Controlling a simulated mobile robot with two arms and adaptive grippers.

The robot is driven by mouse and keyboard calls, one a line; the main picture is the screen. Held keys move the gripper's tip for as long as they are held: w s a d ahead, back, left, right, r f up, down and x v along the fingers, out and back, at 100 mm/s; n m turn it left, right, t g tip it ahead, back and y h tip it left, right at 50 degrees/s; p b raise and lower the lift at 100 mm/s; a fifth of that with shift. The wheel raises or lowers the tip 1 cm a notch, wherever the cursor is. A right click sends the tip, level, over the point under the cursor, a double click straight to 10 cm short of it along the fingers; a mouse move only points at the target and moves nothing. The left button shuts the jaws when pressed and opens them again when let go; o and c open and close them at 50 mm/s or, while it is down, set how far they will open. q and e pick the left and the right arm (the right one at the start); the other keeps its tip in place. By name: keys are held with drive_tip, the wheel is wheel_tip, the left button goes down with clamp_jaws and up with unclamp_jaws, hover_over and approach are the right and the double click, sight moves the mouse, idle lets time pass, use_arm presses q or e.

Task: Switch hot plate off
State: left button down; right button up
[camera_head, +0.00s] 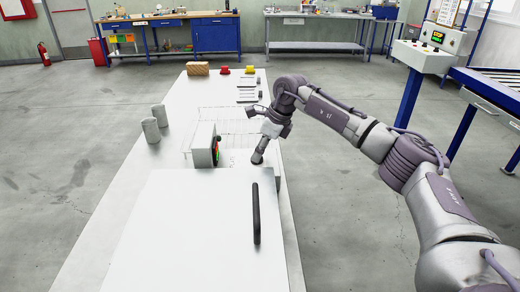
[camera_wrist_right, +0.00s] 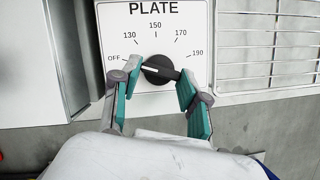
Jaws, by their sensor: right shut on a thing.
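The hot plate dial panel (camera_wrist_right: 185,20) is white in the right wrist view, labelled PLATE, with marks OFF, 130, 150, 170 and 190. Its round black knob (camera_wrist_right: 159,68) has a white pointer line directed left, toward the OFF mark. My right gripper (camera_wrist_right: 158,80) is shut on the knob, one finger on each side. In the head view my right gripper (camera_head: 259,156) reaches down at the right edge of the white bench; the dial is hidden there. My left gripper is not in view.
A white slab with a black handle (camera_head: 256,213) lies in front on the bench. A grey box (camera_head: 203,145) with red and green buttons and a wire rack (camera_head: 225,122) stand close to my right gripper. Two grey cylinders (camera_head: 151,129) stand at left.

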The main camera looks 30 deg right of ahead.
drive_tip(key=o, duration=1.1)
drive_tip(key=shift+o, duration=0.2)
drive_tip(key=v, duration=1.2)
